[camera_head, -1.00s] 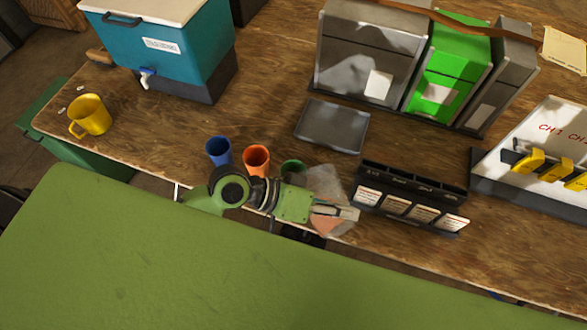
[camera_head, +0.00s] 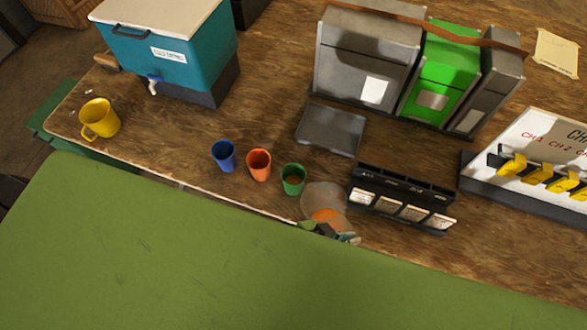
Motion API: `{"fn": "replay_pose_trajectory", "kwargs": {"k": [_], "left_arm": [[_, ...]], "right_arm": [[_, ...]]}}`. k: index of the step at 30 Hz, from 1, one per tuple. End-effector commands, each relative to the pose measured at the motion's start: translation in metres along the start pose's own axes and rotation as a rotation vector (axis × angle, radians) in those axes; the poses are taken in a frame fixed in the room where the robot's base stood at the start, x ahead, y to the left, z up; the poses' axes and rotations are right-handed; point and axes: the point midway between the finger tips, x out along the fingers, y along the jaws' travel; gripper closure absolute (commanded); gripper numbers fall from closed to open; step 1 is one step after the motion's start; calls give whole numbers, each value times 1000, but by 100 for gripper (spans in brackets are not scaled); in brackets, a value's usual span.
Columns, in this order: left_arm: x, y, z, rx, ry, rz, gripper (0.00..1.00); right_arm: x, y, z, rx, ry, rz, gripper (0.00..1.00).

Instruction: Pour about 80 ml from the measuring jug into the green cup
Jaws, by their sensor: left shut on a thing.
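The green cup (camera_head: 293,179) stands upright on the wooden workbench, at the right end of a row of three cups. Some orange-brown content shows inside it. The clear measuring jug (camera_head: 316,193) is just right of the green cup, near the bench's front edge, with orange liquid low in it. My left gripper (camera_head: 342,237) is shut on the jug at its near side. Only a little of this gripper shows, and its arm is hidden. I cannot tell whether the jug rests on the bench or hangs just above it. My right gripper is not in view.
The orange cup (camera_head: 259,165) and blue cup (camera_head: 224,156) stand left of the green cup. A black labelled rack (camera_head: 402,190) is close right of the jug. A grey tray (camera_head: 330,129) lies behind. A yellow mug (camera_head: 100,118) and teal cooler (camera_head: 170,50) are at left.

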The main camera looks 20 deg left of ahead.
Motion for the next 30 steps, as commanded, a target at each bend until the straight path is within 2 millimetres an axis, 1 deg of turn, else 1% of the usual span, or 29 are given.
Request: {"fn": "replay_pose_trajectory", "kwargs": {"k": [4, 8, 16, 22, 30], "left_arm": [[7, 5, 6, 55, 1, -55, 100], [15, 7, 13, 104, 0, -104, 100], [29, 6, 27, 193, -2, -194, 100], [33, 6, 31, 232, -2, -230, 100], [34, 5, 32, 245, -3, -241, 100]], "right_arm": [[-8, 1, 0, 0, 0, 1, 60], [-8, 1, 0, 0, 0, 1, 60], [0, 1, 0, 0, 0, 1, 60], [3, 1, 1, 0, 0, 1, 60], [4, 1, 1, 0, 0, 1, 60]]}}
